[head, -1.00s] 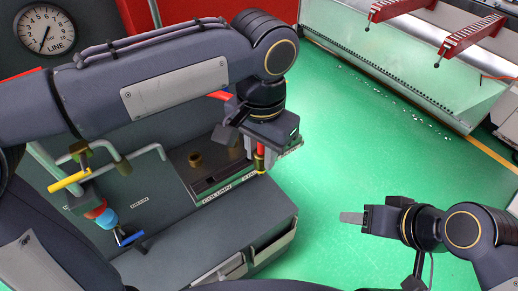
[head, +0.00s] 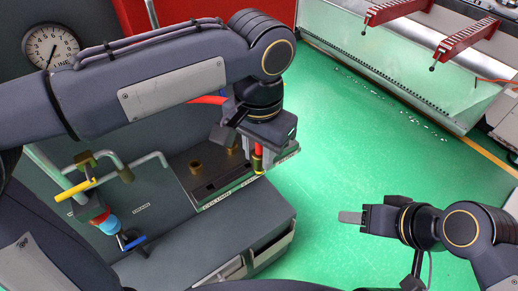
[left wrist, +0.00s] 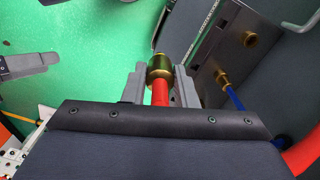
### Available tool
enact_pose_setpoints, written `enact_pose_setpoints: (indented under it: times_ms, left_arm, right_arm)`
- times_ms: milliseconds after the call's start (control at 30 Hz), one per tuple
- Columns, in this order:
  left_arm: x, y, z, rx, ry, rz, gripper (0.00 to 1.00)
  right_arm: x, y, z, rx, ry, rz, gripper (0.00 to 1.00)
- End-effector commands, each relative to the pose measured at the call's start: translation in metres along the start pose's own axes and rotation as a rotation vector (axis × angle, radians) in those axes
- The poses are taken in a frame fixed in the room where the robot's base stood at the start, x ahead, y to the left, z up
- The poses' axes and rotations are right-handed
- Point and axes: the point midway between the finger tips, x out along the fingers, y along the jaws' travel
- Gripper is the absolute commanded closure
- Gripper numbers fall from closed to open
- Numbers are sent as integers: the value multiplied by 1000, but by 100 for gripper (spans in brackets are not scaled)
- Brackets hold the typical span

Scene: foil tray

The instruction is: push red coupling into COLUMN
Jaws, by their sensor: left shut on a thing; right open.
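My left gripper (head: 257,146) is shut on the red hose just behind its brass coupling (head: 258,164). In the left wrist view the coupling (left wrist: 159,66) sticks out past the fingertips, with the red hose (left wrist: 160,93) between the fingers. The dark port block has two brass ports, a left one (head: 195,167) and a right one (head: 231,148). The coupling is apart from both, to their right in the head view. A COLUMN label (head: 216,199) is on the block's front edge. My right gripper (head: 350,217) is open and empty over the floor.
Left of the block are pipes, a yellow lever (head: 75,190) and a blue lever (head: 133,243). A pressure gauge (head: 51,48) is at upper left. A blue hose (left wrist: 234,98) shows in the left wrist view. The green floor (head: 350,130) is open to the right.

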Motion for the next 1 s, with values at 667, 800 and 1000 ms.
enact_pose_setpoints:
  times_ms: [667,800,1000]
  left_arm:
    - [13,0,0,0,0,0,97]
    - [16,0,0,0,-1,0,97]
    - [20,0,0,0,-1,0,97]
  right_arm:
    - [6,3,3,0,0,0,50]
    - [8,4,4,0,0,0,50]
    - [10,4,5,0,0,0,50]
